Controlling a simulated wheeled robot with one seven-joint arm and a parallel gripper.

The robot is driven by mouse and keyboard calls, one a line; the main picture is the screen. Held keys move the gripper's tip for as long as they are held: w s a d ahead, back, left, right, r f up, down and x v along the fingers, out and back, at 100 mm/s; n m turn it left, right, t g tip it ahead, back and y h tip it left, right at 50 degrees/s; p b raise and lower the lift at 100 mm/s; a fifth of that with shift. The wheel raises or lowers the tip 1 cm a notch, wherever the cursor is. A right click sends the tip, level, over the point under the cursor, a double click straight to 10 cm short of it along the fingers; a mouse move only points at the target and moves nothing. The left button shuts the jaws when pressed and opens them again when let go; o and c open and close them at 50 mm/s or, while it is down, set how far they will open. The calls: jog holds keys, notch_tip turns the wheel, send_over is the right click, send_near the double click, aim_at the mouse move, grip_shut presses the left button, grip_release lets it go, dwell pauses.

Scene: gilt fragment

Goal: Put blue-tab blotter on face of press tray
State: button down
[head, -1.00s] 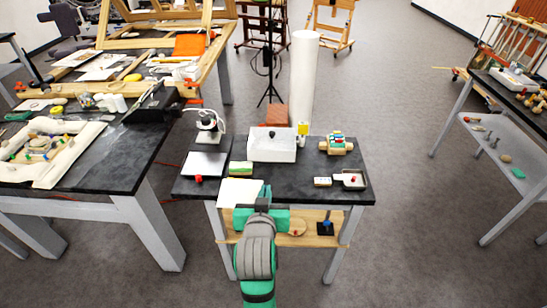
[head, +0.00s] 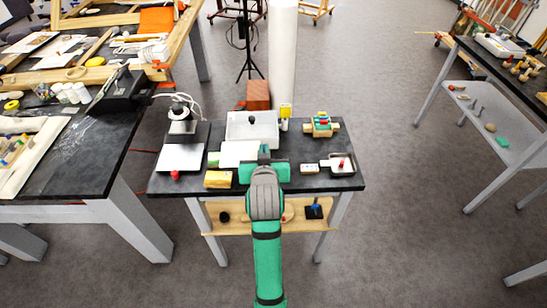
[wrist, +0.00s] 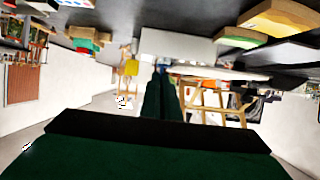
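The blotter (head: 238,153) is a white sheet above the table, just left of my gripper (head: 264,150). In the wrist view the blotter (wrist: 215,72) is a thin pale slab seen nearly edge-on. My gripper (wrist: 166,72) is shut at its edge, where a bit of blue shows between the fingertips. A shallow white box (head: 238,130) with a dark knob stands just behind the blotter; it may be the press tray, but I cannot tell surely. The blotter appears apart from it.
A yellow block (head: 217,180) lies at the front; a green-ended block (head: 213,159) is partly hidden by the blotter. A pale plate (head: 180,158) with a red knob is left.

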jog(key=w+d+f, duration=0.1)
jog(key=f, duration=0.1)
jog(key=w+d+f, duration=0.1)
jog(key=w+f, duration=0.1)
jog(key=w+d+f, duration=0.1)
jog(key=f, duration=0.1)
jog(key=shift+w+d, duration=0.2)
jog(key=shift+w+a+f, duration=0.1)
jog(key=shift+f, duration=1.6)
jog(key=c, duration=2)
grip_release()
jog(key=shift+f, duration=0.1)
